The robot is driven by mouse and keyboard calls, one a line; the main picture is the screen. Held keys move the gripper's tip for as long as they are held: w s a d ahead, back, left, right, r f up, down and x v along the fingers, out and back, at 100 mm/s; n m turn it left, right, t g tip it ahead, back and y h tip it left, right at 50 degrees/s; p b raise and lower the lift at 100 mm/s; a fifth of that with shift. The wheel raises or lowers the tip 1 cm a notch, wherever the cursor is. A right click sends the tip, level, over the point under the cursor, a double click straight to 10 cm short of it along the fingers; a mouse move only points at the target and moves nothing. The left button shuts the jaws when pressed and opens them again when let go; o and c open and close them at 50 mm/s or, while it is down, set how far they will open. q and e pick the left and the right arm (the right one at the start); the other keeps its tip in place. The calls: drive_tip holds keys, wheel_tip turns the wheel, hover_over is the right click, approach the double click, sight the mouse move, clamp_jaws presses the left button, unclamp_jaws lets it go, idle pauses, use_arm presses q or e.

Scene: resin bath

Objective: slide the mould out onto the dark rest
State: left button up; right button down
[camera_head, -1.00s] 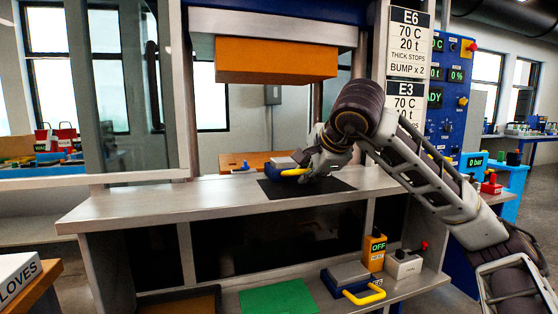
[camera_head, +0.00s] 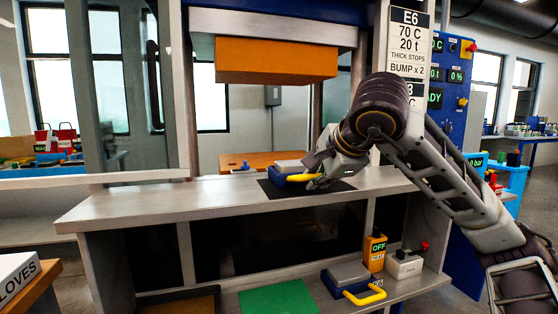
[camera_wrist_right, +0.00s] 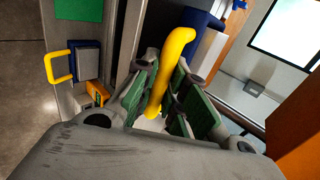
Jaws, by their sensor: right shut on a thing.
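The mould (camera_head: 290,165), a blue and grey block with a yellow handle (camera_head: 298,178), is at the front of the press opening. It overlaps the back part of the dark rest (camera_head: 300,194), a flat black patch on the grey bench. I cannot tell whether its rear is still on the orange lower plate. My right gripper (camera_head: 318,180) is at the handle's right end. In the right wrist view the yellow handle (camera_wrist_right: 172,65) runs between the green finger pads, which are shut on it. My left gripper is not in view.
The orange upper block (camera_head: 275,60) hangs above the opening. The orange lower plate (camera_head: 245,160) is behind the mould. A second block with a yellow handle (camera_head: 350,278) sits on the lower shelf beside a green mat (camera_head: 278,298). The bench's left part is clear.

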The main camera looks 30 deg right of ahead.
drive_tip(key=shift+s+a+f, duration=0.1)
drive_tip(key=shift+s+a, duration=0.1)
drive_tip(key=shift+s, duration=0.75)
drive_tip(key=c, duration=1.4)
unclamp_jaws()
drive_tip(key=shift+o, duration=0.2)
drive_tip(key=p+v, duration=0.5)
drive_tip(key=v, duration=0.3)
drive_tip(key=shift+s+a+r, duration=0.15)
drive_tip(key=shift+r, duration=0.15)
